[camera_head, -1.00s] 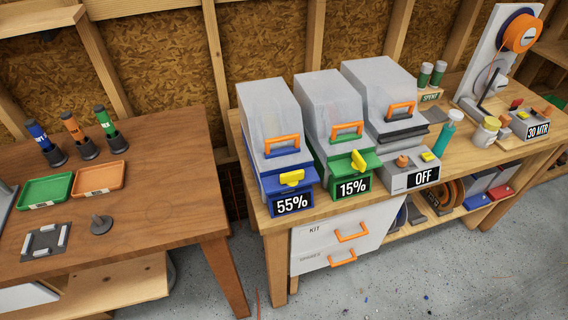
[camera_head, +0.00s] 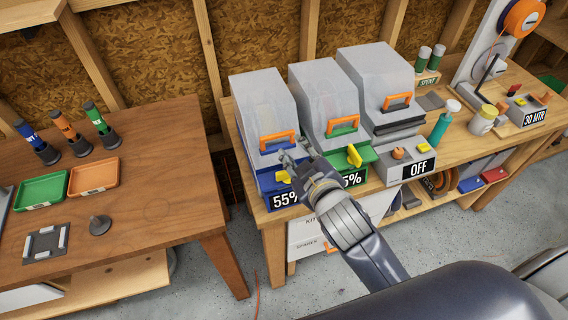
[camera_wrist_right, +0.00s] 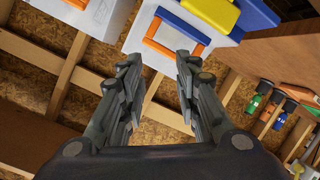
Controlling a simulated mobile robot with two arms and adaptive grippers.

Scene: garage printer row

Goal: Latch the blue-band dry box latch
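The blue-band dry box (camera_head: 264,108) has a frosted body, an orange handle (camera_head: 276,139) and a 55% label. Its yellow latch (camera_head: 283,176) shows just beside my right gripper (camera_head: 294,154), which partly covers the blue front. In the right wrist view the gripper (camera_wrist_right: 158,72) is open, with nothing between its fingers. The box's yellow latch (camera_wrist_right: 251,12), blue band (camera_wrist_right: 212,12) and orange handle (camera_wrist_right: 176,30) lie beyond the fingertips, the latch to the right. I cannot tell from these views whether a fingertip touches the box. My left gripper is out of view.
The green-band dry box (camera_head: 325,98) with its yellow latch (camera_head: 354,155) stands close on the right, partly behind my wrist. A grey box (camera_head: 374,82) with an OFF display stands beyond it. A separate table (camera_head: 150,200) with trays is at left, across a gap.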

